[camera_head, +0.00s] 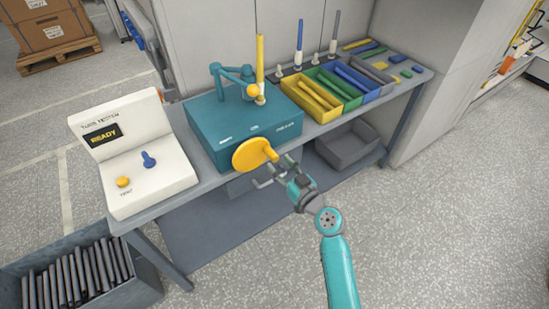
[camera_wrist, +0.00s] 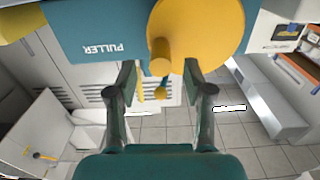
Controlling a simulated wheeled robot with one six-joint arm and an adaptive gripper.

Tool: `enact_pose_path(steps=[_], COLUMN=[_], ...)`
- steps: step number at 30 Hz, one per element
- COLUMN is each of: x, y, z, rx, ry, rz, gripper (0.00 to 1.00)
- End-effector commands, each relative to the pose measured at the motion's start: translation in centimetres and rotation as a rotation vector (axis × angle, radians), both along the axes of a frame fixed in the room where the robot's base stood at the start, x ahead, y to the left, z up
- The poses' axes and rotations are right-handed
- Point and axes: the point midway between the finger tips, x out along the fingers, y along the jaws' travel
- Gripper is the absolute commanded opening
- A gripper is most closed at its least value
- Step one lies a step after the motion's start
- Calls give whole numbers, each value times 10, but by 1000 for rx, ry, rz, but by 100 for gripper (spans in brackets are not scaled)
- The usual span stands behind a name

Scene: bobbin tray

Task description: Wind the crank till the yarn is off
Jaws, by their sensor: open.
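The crank is a yellow disc (camera_head: 249,155) with a yellow handle peg, on the front of a teal box (camera_head: 228,118). In the wrist view the disc (camera_wrist: 212,28) fills the top, and the peg (camera_wrist: 160,58) points toward my gripper (camera_wrist: 160,82). My gripper (camera_head: 274,171) is open and empty, just in front of the disc. In the wrist view the peg lies between and slightly beyond the fingertips; I cannot tell whether they touch it. A tall yellow bobbin (camera_head: 260,62) stands upright on the box, beside a teal jointed guide (camera_head: 230,72) and a yellow ball (camera_head: 253,90).
A white console (camera_head: 135,150) reading READY stands left on the grey bench (camera_head: 170,205). Colored trays (camera_head: 312,103) hold rods to the right. A bin of dark rods (camera_head: 85,275) stands on the floor at lower left. Floor at right is clear.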

Motion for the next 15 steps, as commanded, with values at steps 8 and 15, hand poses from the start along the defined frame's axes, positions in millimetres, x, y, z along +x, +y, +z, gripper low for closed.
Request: enact_pose_path(steps=[8, 15], x=[26, 30], y=[18, 21], z=[0, 0], rx=[1, 1], ry=[1, 1], rz=[1, 1], gripper=[52, 52])
